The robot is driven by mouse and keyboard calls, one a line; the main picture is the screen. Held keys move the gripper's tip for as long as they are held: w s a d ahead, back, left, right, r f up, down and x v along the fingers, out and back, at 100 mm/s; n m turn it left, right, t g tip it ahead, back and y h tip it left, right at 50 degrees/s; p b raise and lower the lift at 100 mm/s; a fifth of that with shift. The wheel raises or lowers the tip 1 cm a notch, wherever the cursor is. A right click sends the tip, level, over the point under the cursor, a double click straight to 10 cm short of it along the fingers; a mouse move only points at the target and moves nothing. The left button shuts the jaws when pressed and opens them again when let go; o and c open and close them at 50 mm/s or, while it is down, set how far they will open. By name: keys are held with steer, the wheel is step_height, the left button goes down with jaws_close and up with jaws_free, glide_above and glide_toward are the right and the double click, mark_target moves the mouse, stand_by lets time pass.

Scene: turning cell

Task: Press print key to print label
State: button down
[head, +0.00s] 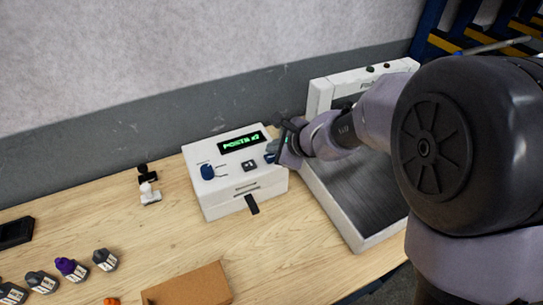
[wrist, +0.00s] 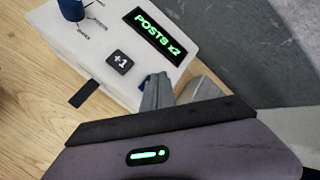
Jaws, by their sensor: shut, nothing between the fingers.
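The white label printer (head: 237,192) stands on the wooden bench and also shows in the wrist view (wrist: 95,45). Its green display (wrist: 158,35) reads "POSTS x2". A blue knob (head: 207,172) is at its left, and a black "+1" key (wrist: 120,62) sits below the display. A blue key (wrist: 146,80) at the printer's right is mostly hidden behind my fingers. My gripper (head: 273,154) is shut and empty, its fingertips (wrist: 160,82) over or at this blue key. I cannot tell whether they touch it. A dark strip (head: 252,204) sticks out at the printer's front.
A white-framed tray (head: 352,235) stands right of the printer, under my arm. A black and a white small item (head: 149,190) stand left of the printer. A grey wall runs behind.

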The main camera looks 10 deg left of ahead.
steer(key=shift+f+b, duration=0.45)
steer(key=shift+b, duration=0.1)
steer(key=shift+f+b, duration=0.4)
steer(key=shift+b, duration=0.1)
stand_by(0.6)
stand_by(0.4)
steer(key=shift+r+p, duration=0.7)
steer(key=shift+r, duration=0.25)
step_height(320, 180, up, 5)
steer(key=p, duration=0.4)
steer(key=shift+p, duration=0.3)
